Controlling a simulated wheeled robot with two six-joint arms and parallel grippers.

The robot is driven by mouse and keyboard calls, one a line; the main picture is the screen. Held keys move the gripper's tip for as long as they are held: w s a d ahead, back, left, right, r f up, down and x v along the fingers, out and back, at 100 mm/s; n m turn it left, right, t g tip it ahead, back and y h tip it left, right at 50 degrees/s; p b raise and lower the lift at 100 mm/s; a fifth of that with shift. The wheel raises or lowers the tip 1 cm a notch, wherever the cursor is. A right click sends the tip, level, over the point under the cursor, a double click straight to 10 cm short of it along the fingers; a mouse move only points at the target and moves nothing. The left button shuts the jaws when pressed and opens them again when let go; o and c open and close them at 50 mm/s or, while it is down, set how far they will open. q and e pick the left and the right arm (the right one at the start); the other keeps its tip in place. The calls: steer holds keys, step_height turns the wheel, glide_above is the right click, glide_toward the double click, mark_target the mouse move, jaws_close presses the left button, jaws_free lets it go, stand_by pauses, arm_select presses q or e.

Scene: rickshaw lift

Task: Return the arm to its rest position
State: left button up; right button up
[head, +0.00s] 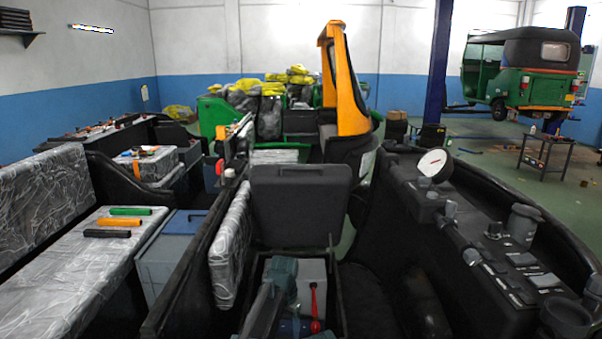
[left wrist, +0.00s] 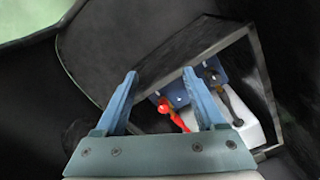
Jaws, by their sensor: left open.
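My left gripper (left wrist: 160,92) shows two blue fingers spread apart in the left wrist view, with nothing held between them. Part of my left arm (head: 278,282) shows at the bottom of the head view, over an open black box (head: 340,290); the fingertips cannot be made out there. A red-knobbed lever (head: 315,300) stands in the box just right of the arm. In the left wrist view, the red lever (left wrist: 166,110) appears beyond the fingers, near the right one; contact cannot be told. My right gripper is not in view.
The box's dark lid (head: 300,205) stands raised behind the arm. A dark console (head: 470,250) with a round gauge (head: 433,164) is on the right. A wrapped seat (head: 85,260) with coloured grips lies left. A green rickshaw (head: 525,85) stands back right.

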arm_select(q)
steer(key=s+a+n, duration=0.3)
steer(key=s+a, duration=0.3)
steer(key=s, duration=0.4)
steer(key=s+a+n, duration=0.3)
steer(key=s+a, duration=0.4)
steer(key=s, duration=0.3)
steer(key=s+d+m+y, duration=0.1)
steer(key=s+d+m, duration=0.3)
steer(key=d, duration=0.7)
step_height(320, 180, up, 16)
steer(key=s+p, duration=0.1)
steer(key=p, duration=1.4)
steer(key=shift+s+d+f+n, duration=0.15)
steer(key=shift+f+n, duration=0.1)
steer(key=shift+n, duration=0.05)
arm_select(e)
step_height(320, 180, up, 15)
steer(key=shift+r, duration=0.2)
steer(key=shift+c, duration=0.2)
